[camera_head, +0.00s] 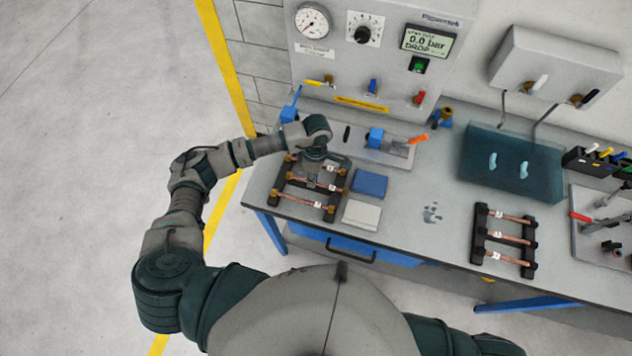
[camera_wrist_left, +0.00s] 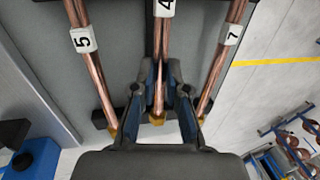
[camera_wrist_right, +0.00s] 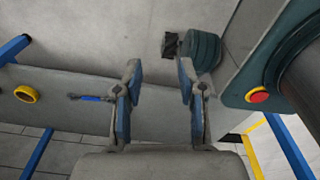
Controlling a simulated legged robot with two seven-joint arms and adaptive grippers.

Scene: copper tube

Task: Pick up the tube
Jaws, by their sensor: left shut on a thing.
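Three copper tubes lie in the black left rack (camera_head: 276,187) on the bench. In the left wrist view they carry white labels: tube 5 (camera_wrist_left: 96,75), tube 4 (camera_wrist_left: 161,42) in the middle and tube 7 (camera_wrist_left: 222,62). My left gripper (camera_head: 318,180) is over the rack. In the left wrist view its fingers (camera_wrist_left: 160,84) are shut on tube 4, one on each side near its brass end. Whether the tube is clear of the rack I cannot tell. My right gripper (camera_wrist_right: 159,76) is open and empty, apart from the tubes.
A blue pad (camera_head: 369,183) and a white pad (camera_head: 361,214) lie right of the rack. A second rack (camera_head: 479,225) with three tubes stands at the right. The test panel (camera_head: 375,60) rises behind.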

